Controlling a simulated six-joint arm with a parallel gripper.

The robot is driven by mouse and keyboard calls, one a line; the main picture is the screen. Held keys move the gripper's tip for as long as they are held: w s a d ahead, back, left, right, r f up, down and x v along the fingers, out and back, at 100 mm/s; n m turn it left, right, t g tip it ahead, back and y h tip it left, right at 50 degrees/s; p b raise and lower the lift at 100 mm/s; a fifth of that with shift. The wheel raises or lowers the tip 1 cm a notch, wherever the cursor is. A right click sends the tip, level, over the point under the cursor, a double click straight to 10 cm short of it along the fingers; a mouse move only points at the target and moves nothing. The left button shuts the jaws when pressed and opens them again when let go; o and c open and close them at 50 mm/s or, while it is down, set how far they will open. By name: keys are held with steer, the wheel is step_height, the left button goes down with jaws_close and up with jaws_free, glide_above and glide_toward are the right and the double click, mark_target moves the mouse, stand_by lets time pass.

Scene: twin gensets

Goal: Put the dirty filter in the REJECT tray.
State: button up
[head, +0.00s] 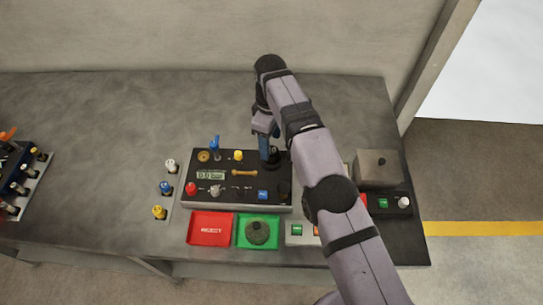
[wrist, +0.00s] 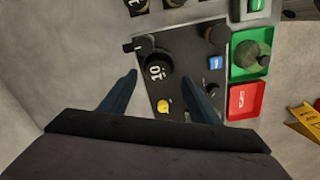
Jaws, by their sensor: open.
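My gripper (head: 265,152) is open above the right part of the black control panel, pointing down. In the wrist view its two blue fingers (wrist: 160,92) are apart, with a black round canister marked "10" (wrist: 157,67) just beyond and between their tips. I cannot tell if this canister is the dirty filter. In the head view a black round part (head: 271,157) shows beside the fingers on the panel. The red REJECT tray (head: 211,229) looks empty; it also shows in the wrist view (wrist: 246,100). A dark grey-green round part (head: 257,233) sits in the green tray (head: 243,244).
The panel (head: 225,178) carries several knobs, a blue lever (head: 215,146) and a display. Several coloured knobs stand to its left. A grey box (head: 377,167) stands at right. My arm hides part of the bench right of the panel. The bench at back left is clear.

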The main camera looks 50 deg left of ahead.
mark_target(271, 151)
steer(key=shift+w+f+p, duration=0.2)
steer(key=shift+f+p, duration=0.7)
steer(key=shift+f, duration=1.5)
steer(key=c, duration=1.3)
steer(key=shift+o, duration=0.2)
steer(key=shift+r+b, duration=0.35)
steer(key=shift+r, duration=0.1)
step_height(271, 151, up, 9)
steer(key=p, duration=0.5)
